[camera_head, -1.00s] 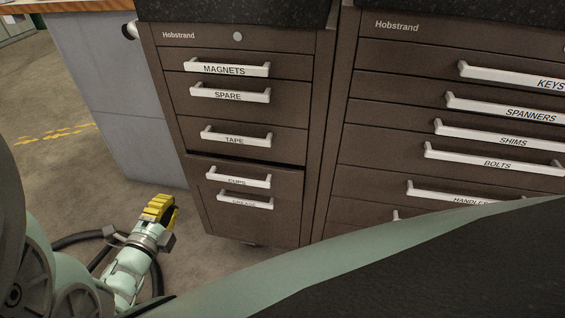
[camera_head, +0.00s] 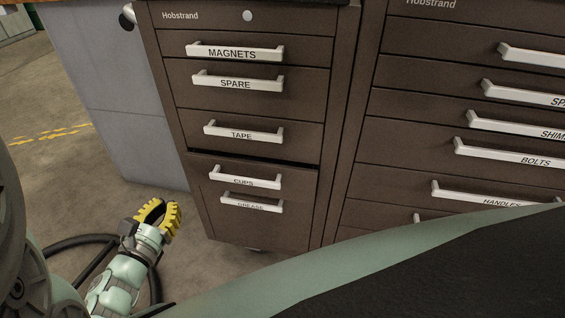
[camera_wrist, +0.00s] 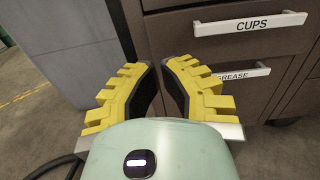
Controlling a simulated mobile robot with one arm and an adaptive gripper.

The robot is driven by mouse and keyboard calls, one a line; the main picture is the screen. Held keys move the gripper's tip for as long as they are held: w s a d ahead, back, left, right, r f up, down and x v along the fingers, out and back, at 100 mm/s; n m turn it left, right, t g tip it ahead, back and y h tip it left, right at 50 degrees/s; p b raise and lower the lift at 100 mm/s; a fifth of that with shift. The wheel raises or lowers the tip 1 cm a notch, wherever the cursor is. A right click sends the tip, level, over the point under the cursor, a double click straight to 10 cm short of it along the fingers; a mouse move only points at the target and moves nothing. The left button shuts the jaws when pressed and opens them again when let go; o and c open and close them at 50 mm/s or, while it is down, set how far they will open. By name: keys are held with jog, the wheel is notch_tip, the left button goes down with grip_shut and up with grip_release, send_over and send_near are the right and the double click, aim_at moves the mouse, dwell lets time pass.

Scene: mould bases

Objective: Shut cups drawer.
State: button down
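The cups drawer (camera_head: 212,174) is in the brown left cabinet, under the tape drawer, in the head view. It stands out a little, with a dark gap along its top edge. Its white handle, labelled CUPS (camera_head: 245,182), also shows at the upper right of the wrist view (camera_wrist: 250,24). My gripper (camera_head: 167,204) is low, in front and to the left of the drawer, not touching it. In the wrist view its yellow fingers (camera_wrist: 161,64) lean toward each other, with a narrow empty gap between the tips.
The grease drawer's handle (camera_head: 251,206) is just below the cups handle. The tape drawer (camera_head: 280,123) above looks closed. A second brown cabinet (camera_head: 409,141) stands to the right and a grey bench side (camera_head: 104,90) to the left.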

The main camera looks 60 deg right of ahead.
aim_at(196, 162)
jog(key=x, duration=0.6)
jog(key=b+x, duration=0.1)
jog(key=x, duration=0.6)
jog(key=shift+s+d, duration=0.2)
jog(key=shift+w+d+f+b, duration=0.1)
jog(key=shift+d+f+b, duration=0.2)
jog(key=shift+b, duration=0.35)
jog(key=shift+r+b+x, duration=0.25)
jog(key=shift+b+x, duration=0.5)
jog(key=shift+x, duration=0.35)
jog(key=shift+a, duration=0.25)
